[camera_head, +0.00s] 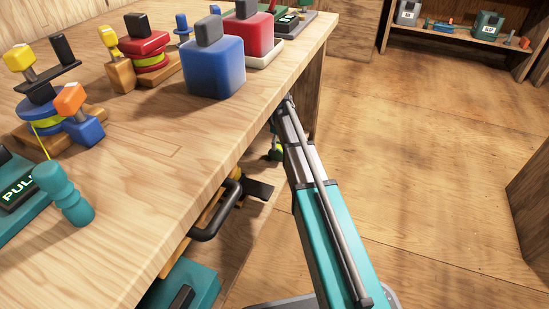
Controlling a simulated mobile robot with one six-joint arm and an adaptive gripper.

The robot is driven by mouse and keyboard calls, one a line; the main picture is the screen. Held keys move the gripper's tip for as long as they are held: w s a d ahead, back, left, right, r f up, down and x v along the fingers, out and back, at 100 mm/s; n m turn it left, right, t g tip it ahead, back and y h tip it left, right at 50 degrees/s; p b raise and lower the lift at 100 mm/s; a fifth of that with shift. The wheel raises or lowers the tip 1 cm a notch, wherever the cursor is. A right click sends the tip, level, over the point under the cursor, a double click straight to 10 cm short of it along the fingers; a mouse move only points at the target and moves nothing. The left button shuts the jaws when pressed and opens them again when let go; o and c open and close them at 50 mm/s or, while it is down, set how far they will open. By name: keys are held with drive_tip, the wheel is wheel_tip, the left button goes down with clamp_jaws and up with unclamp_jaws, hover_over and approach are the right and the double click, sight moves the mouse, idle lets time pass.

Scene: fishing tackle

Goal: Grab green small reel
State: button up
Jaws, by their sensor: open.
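I cannot make out a clearly green small reel. A small dark object with a yellow-green part (277,152) shows below the bench edge, partly hidden, and I cannot tell what it is. On the bench, a blue reel (42,113) with yellow-green line stands at the left, with an orange knob and a black crank. A red reel (144,44) with a yellow-green band stands behind it. A dark green item (287,20) sits at the far end, partly cut off by the top edge of the picture. My gripper's fingers are not in view.
The wooden bench (165,190) also holds a blue block-shaped container (214,68), a red one (252,35) and a teal PULL box (20,195). A black handle (218,212) sticks out below the bench edge. A low shelf (455,36) stands far right; the floor between is clear.

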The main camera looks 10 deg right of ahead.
drive_tip(key=shift+f+b, duration=0.65)
drive_tip(key=shift+f, duration=0.35)
drive_tip(key=c, duration=1.2)
drive_tip(key=shift+r, duration=0.2)
drive_tip(key=shift+r+p, duration=0.95)
drive_tip(key=shift+p, duration=0.2)
drive_tip(key=shift+s+d+r+p, duration=0.25)
drive_tip(key=shift+s+r+p, duration=1.55)
drive_tip(key=shift+s, duration=0.5)
drive_tip(key=shift+s+d+r+p, duration=0.25)
drive_tip(key=shift+s+r+p, duration=1.55)
drive_tip(key=shift+s, duration=0.55)
drive_tip(key=shift+s+d+r+p, duration=0.25)
drive_tip(key=shift+s+r+p, duration=1.55)
drive_tip(key=shift+s, duration=0.5)
